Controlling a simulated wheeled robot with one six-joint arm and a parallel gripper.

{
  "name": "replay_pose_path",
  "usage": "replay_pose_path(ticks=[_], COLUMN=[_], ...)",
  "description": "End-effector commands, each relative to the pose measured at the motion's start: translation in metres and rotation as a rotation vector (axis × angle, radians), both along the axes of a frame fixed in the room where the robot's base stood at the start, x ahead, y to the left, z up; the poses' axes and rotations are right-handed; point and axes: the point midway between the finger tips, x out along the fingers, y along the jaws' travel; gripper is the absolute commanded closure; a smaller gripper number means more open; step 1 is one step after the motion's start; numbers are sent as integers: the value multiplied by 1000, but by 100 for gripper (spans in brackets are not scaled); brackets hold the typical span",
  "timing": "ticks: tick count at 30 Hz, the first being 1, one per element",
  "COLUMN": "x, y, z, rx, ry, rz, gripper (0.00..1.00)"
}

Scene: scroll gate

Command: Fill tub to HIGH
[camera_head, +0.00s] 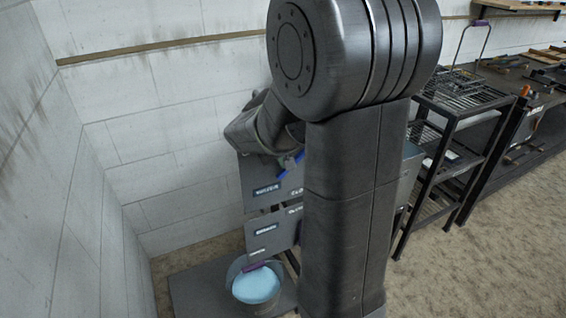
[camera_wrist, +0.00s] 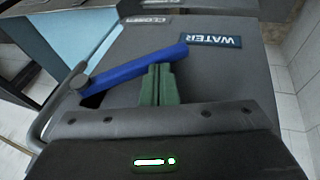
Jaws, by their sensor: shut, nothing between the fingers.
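The tub (camera_head: 233,275) stands low on a dark base in the head view. Pale blue water (camera_head: 256,287) shows in it; I cannot read a level mark. A blue lever (camera_wrist: 135,68) is mounted on a grey panel (camera_wrist: 225,80) with a WATER label (camera_wrist: 210,41) and a CLOSED label (camera_wrist: 152,21), both upside down in the wrist view. The lever also shows in the head view (camera_head: 291,164). My gripper (camera_wrist: 158,70) has green fingers, shut and empty, with tips close against the lever; I cannot tell whether they touch.
A second labelled panel (camera_head: 268,234) is below the first. A purple piece (camera_head: 254,267) lies at the tub's back rim. A black wire rack (camera_head: 445,150) and a workbench stand at right. White walls close in the left and back. The floor at lower right is clear.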

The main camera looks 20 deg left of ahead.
Motion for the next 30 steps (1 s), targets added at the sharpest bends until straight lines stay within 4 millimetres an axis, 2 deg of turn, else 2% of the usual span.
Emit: replay_pose_path(ticks=[1,9,30], x=[0,3,19], y=[0,-2,-16], z=[-9,-26,-56], rx=[-12,-110,-402], ry=[-14,-129,-472], rz=[2,2,-1], gripper=[100,100,100])
